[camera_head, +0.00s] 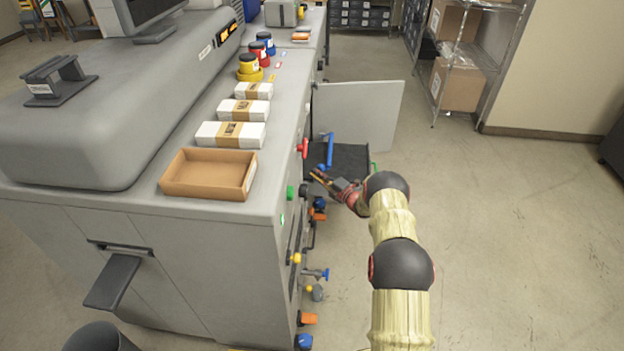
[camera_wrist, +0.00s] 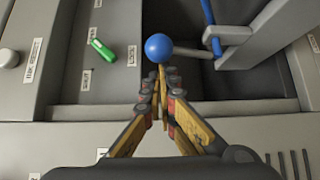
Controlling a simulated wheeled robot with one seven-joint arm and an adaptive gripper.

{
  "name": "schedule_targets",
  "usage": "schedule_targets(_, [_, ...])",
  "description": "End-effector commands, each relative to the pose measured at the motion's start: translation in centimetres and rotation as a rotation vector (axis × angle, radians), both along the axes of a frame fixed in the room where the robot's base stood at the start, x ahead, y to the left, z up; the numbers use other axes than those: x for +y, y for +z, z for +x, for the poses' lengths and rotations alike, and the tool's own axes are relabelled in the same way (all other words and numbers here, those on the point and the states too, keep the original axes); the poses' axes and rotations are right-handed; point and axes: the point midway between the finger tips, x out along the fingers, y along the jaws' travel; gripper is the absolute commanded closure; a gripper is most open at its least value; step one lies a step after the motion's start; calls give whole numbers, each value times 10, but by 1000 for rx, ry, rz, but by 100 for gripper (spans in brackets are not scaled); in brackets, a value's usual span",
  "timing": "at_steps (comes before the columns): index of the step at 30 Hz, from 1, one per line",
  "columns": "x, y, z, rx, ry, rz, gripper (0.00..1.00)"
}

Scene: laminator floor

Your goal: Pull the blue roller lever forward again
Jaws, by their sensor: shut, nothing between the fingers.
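In the wrist view a round blue knob (camera_wrist: 159,47) stands out from the machine's front, straight beyond my fingertips. A blue bar handle (camera_wrist: 212,28) shows to its right, beside an open compartment; it also shows in the head view (camera_head: 330,150). I cannot tell for certain which of these is the blue roller lever. My gripper (camera_wrist: 162,72) is shut and empty, its tips together just below the blue knob in the picture. Whether they touch it I cannot tell. In the head view my gripper (camera_head: 316,175) is beside the machine's right side, near the open compartment.
A green lever (camera_wrist: 102,50) sits left of the knob in the wrist view. A red handle (camera_head: 302,148) and several coloured knobs line the machine's side. An open grey panel (camera_head: 360,112) stands beyond my gripper.

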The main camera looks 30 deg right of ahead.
Motion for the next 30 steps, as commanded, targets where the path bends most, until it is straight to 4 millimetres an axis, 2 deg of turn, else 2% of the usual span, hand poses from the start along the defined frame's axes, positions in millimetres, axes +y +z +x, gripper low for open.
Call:
schedule_targets(15, [-32, -14, -21, 6, -1, -10, 100])
schedule_targets(30, [-44, -27, -30, 7, 0, -11, 100])
